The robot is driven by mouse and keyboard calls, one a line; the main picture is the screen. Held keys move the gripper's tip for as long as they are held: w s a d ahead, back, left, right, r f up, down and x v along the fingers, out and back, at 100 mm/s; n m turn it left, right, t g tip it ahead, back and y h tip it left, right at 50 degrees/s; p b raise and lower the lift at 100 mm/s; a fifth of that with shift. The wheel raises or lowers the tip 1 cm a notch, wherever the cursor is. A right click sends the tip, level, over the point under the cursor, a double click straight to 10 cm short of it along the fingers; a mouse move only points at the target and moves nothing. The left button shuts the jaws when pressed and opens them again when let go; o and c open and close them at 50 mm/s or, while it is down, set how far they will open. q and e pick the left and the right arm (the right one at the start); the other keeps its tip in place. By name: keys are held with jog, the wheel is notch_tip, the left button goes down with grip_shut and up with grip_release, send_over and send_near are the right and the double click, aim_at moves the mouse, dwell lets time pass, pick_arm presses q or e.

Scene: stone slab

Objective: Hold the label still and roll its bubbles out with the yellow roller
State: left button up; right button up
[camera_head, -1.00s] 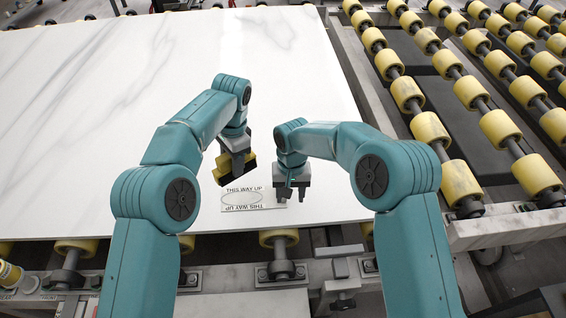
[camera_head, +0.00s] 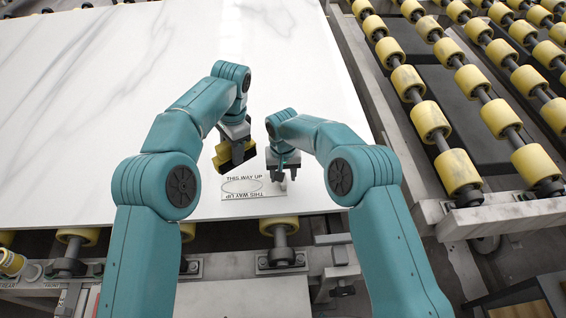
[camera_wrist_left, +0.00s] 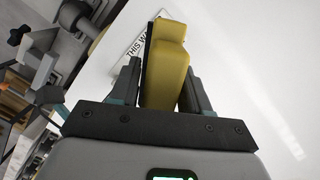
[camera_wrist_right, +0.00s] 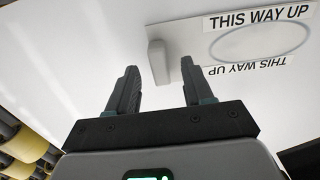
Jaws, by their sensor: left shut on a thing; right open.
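The label (camera_head: 271,194) lies flat on the white slab, a clear strip with two "THIS WAY UP" lines and an oval outline between them. My left gripper (camera_head: 237,160) is shut on the yellow roller (camera_head: 229,154), at the label's far left; the roller (camera_wrist_left: 165,75) also shows in the left wrist view. I cannot tell whether it touches the label. My right gripper (camera_head: 282,175) is open over the label's right end. In the right wrist view, a small pale block (camera_wrist_right: 158,62) stands in line with the gap between its fingers (camera_wrist_right: 157,88), which do not grip it.
The slab (camera_head: 120,110) is clear to the left and behind. Its front edge lies just nearer than the label, over a frame with yellow rollers (camera_head: 278,227). A conveyor with many yellow wheels (camera_head: 455,172) stands to the right.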

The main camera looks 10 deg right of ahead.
jog(key=shift+f, duration=0.8)
grip_shut()
dwell(0.6)
